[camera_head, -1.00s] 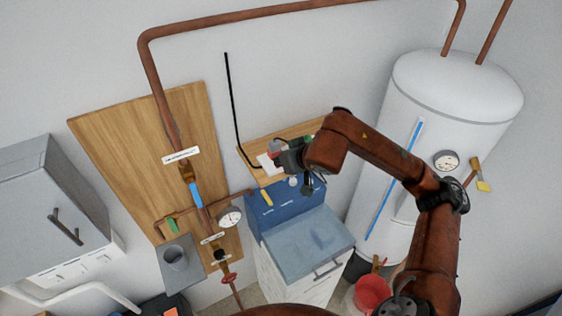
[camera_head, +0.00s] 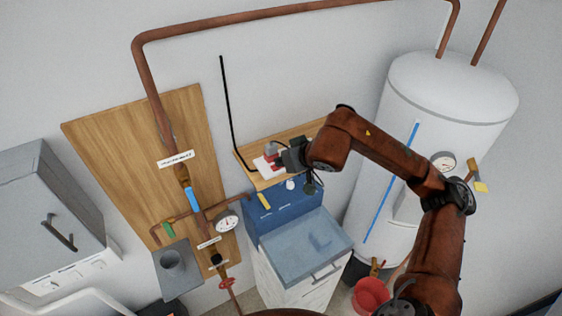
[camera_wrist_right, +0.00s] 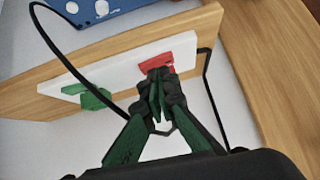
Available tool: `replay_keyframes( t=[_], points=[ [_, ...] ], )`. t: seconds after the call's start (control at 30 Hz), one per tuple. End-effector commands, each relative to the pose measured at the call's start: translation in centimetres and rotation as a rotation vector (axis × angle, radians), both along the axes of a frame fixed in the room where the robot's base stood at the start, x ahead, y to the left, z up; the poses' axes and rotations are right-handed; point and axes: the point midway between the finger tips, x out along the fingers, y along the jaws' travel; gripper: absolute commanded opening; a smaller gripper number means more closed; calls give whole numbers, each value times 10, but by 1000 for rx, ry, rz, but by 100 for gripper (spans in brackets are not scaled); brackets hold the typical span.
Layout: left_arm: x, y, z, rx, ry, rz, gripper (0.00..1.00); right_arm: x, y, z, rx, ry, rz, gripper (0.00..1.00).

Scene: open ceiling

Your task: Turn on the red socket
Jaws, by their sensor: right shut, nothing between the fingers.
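The red socket (camera_wrist_right: 185,52) sits on a white plate (camera_wrist_right: 125,68) fixed to a wooden board in the right wrist view. A green socket (camera_wrist_right: 92,96) sits at the other end of the same plate. My right gripper (camera_wrist_right: 158,92) is shut and empty, and its fingertips overlap the lower edge of the red socket in this view. I cannot tell whether they touch it. In the head view my right gripper (camera_head: 277,151) is at the plate, by a small red patch (camera_head: 277,162), and partly covers it. My left gripper is out of view.
A black cable (camera_head: 229,110) runs down the wall to the wooden board (camera_head: 249,151). Below stands a blue-topped cabinet (camera_head: 307,245). A white tank (camera_head: 452,90) is on the right. A pipe panel with a gauge (camera_head: 226,220) and valves is on the left.

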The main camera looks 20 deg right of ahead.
Motion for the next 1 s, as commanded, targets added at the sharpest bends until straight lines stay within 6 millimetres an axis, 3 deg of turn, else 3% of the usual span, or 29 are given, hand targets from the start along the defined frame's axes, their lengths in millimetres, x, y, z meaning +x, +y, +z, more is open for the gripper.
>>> replay_keyframes(
  t=[0.23,0.33,0.6,1.0],
  points=[
    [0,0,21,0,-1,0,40,-3,-3,45,-3,-4,-13,0],
    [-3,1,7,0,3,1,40,-20,-2,55,-4,-8,-12,0],
    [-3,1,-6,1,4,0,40,-59,0,92,-3,-5,-12,0],
    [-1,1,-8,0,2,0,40,-75,1,108,-1,0,-12,0]
  ],
)
